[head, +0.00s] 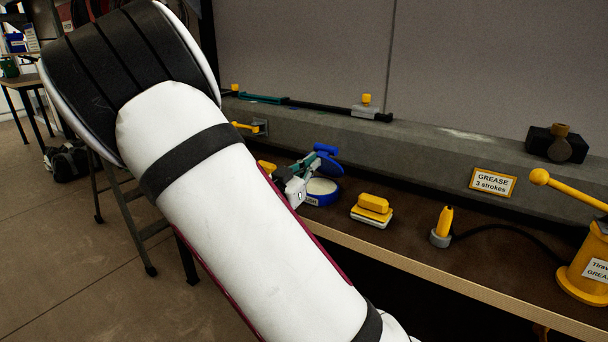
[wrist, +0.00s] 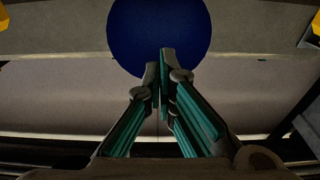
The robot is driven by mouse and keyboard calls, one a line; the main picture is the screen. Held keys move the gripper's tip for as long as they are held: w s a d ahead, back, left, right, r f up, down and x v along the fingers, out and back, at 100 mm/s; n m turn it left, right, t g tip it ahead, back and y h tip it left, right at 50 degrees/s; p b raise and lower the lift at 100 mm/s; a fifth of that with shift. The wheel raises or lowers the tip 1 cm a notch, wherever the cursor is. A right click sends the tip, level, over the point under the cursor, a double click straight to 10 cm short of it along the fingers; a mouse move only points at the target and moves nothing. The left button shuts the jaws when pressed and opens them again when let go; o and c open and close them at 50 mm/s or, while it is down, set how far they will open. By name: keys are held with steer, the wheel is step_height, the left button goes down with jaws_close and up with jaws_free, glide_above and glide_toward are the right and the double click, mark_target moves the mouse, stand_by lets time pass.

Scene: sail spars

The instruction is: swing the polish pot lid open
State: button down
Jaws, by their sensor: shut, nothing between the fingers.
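The blue polish pot (head: 322,197) stands on the bench, just beyond my forearm, with its pale contents showing. Its blue lid (head: 326,149) is raised above the far side of the pot, off the opening. In the wrist view the lid (wrist: 135,28) is a dark blue disc straight ahead of the fingers. My gripper (head: 312,160) is at the lid, above the pot; its teal fingers (wrist: 160,62) are shut and empty. The tips overlap the disc's lower edge; I cannot tell whether they touch it. My arm hides part of the bench.
A yellow-topped block (head: 373,209) and a yellow nozzle in a grey holder (head: 441,230) stand right of the pot. A yellow grease pump (head: 588,262) is at far right. A grey beam (head: 420,150) with a grease sign (head: 493,182) runs behind.

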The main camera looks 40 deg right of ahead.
steer(key=shift+x, duration=1.85)
steer(key=shift+f, duration=0.1)
steer(key=shift+d, duration=0.15)
steer(key=shift+w+d+f, duration=0.2)
steer(key=shift+w+d, duration=0.1)
steer(key=shift+d, duration=0.4)
steer(key=p+v, duration=0.1)
steer(key=v, duration=0.7)
steer(key=shift+w, duration=0.1)
